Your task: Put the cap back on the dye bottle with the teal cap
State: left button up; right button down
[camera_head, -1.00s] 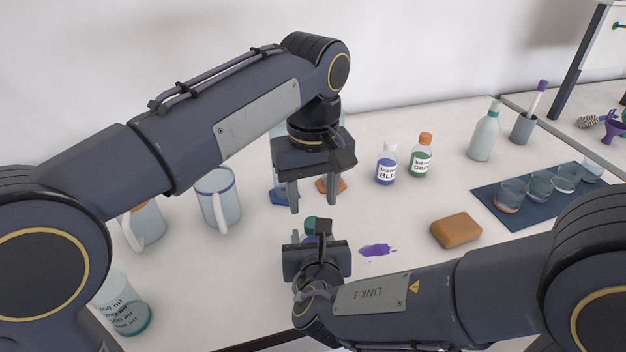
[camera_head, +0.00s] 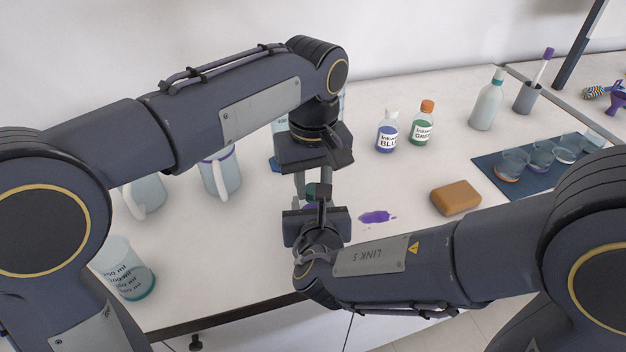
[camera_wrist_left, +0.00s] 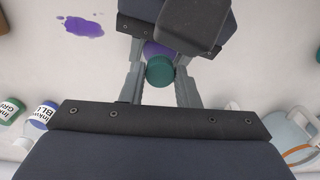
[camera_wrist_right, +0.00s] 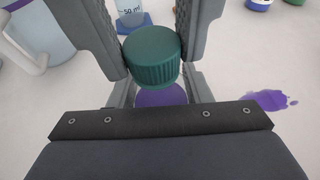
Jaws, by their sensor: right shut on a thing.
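The dye bottle with purple dye (camera_wrist_right: 162,96) stands low between the fingers of my right gripper (camera_head: 318,207), which is shut on it. The teal cap (camera_wrist_right: 152,56) is directly over the bottle's top; whether it is fully seated cannot be told. It also shows in the left wrist view (camera_wrist_left: 160,71). My left gripper (camera_head: 312,188) points down, with one finger on each side of the cap. Its fingers are apart, close to the cap's sides. In the head view the grippers hide most of the bottle and cap.
A purple spill (camera_head: 377,217) lies right of the bottle, with an orange-brown block (camera_head: 455,198) beyond. Blue (camera_head: 387,133) and green (camera_head: 422,124) ink bottles stand behind. A mug (camera_head: 220,175) and a beaker (camera_head: 130,270) are left. A dark mat (camera_head: 487,162) holds several glass cups.

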pick_arm(q)
grip_shut()
jog(key=m, duration=0.9)
jog(key=shift+m, duration=0.3)
jog(key=o, duration=0.8)
grip_release()
jog(key=shift+o, duration=0.2)
